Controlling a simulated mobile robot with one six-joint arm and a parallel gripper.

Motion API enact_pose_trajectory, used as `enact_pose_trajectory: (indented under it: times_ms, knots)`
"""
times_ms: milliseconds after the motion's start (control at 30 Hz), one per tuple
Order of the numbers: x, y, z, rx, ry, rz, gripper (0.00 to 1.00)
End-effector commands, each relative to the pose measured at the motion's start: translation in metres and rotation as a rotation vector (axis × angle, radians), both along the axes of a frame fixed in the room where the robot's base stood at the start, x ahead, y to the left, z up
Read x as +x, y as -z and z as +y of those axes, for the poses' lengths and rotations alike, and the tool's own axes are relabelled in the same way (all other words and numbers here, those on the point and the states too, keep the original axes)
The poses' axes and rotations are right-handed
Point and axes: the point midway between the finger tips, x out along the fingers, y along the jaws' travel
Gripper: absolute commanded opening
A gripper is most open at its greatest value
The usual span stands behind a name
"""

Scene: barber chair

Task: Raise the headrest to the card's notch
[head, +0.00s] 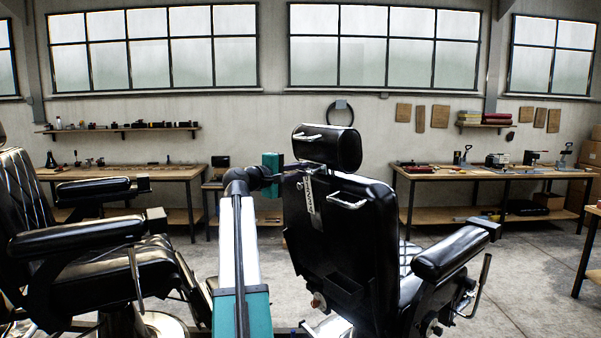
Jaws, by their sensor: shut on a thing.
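The black padded headrest (326,147) sits above the barber chair's backrest (345,240), which has its rear side to me. A pale metal post plate (313,203) with dark marks runs down the backrest from beneath the headrest. The marks are too small to read. My gripper (291,170) is at the left of the post, just below the headrest's left end. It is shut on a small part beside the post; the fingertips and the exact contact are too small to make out. I cannot make out a notch card.
A second black barber chair (85,240) stands close on the left of my arm. The chair's right armrest (452,250) and a metal lever (484,285) stick out at the right. Workbenches (490,172) line the back wall, with open floor before them.

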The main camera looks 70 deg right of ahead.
Motion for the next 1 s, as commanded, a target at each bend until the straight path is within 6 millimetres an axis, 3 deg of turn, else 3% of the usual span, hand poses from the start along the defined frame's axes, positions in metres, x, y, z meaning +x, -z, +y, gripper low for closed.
enact_pose_trajectory:
  times_ms: [333,733,767,833,1000]
  knots:
    - [0.007,-0.059,0.007,-0.013,-0.004,0.006,0.0]
    - [0.007,-0.066,0.009,-0.012,-0.006,0.006,0.0]
    - [0.007,-0.066,0.009,-0.012,-0.006,0.006,0.17]
    - [0.007,-0.065,0.009,-0.011,-0.005,0.006,0.29]
    - [0.007,-0.064,0.009,-0.008,-0.004,0.004,0.31]
